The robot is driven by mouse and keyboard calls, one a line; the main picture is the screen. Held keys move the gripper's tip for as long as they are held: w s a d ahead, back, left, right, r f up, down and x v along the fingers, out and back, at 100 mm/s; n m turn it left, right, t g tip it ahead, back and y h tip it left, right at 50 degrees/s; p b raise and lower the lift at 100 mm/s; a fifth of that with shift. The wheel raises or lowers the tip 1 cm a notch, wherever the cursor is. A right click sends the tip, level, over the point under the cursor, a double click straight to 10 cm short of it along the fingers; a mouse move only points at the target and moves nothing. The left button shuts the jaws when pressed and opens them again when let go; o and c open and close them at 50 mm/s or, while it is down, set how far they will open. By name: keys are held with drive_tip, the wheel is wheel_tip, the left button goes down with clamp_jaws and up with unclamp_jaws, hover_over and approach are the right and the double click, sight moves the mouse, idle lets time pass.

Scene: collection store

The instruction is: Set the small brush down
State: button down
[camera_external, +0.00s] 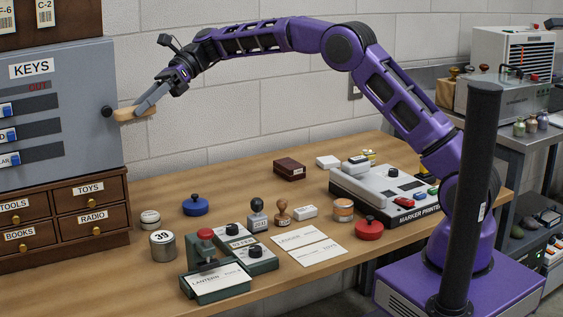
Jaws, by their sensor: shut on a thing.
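My gripper (143,108) is at the upper left, high above the table and close to the front of the grey key cabinet (75,85). It is shut on a short tan, wooden-looking piece, which I take for the small brush (130,114). The brush lies roughly level between the fingertips, clear of the tabletop.
The wooden table (165,287) holds stamps, a blue-lidded pot (195,205), a grey tin (163,245), cards (300,238) and a marker printer (385,190). Wooden drawers (65,215) stand under the cabinet. Bare tabletop shows at the back left and the front.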

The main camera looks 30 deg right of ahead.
drive_tip(key=w+d+f+m+t, duration=0.3)
drive_tip(key=w+d+f, duration=0.1)
drive_tip(key=w+d, duration=0.55)
drive_tip(key=w+d+f+m+t, duration=0.3)
drive_tip(key=w+d, duration=0.5)
drive_tip(key=d, duration=0.3)
drive_tip(key=w+d+f+m+t+h, duration=0.1)
drive_tip(key=w+d+f+m+t, duration=0.2)
drive_tip(key=d, duration=0.8)
drive_tip(key=w+d+f+m+t+h, duration=0.1)
drive_tip(key=w+d+f+t, duration=0.2)
drive_tip(key=d, duration=0.8)
drive_tip(key=m+t+h+b, duration=0.2)
drive_tip(key=m+t+h, duration=0.2)
drive_tip(key=m+h, duration=0.5)
hover_over(398, 161)
drive_tip(key=shift+m+y, duration=0.3)
drive_tip(key=shift+m, duration=0.2)
wheel_tip(398, 161, down, 16)
drive_tip(key=shift+s+a+r, duration=0.1)
drive_tip(key=shift+r, duration=0.05)
drive_tip(key=shift+f+b, duration=0.3)
drive_tip(key=shift+f, duration=2.3)
drive_tip(key=shift+c, duration=1.9)
unclamp_jaws()
drive_tip(key=shift+r, duration=0.1)
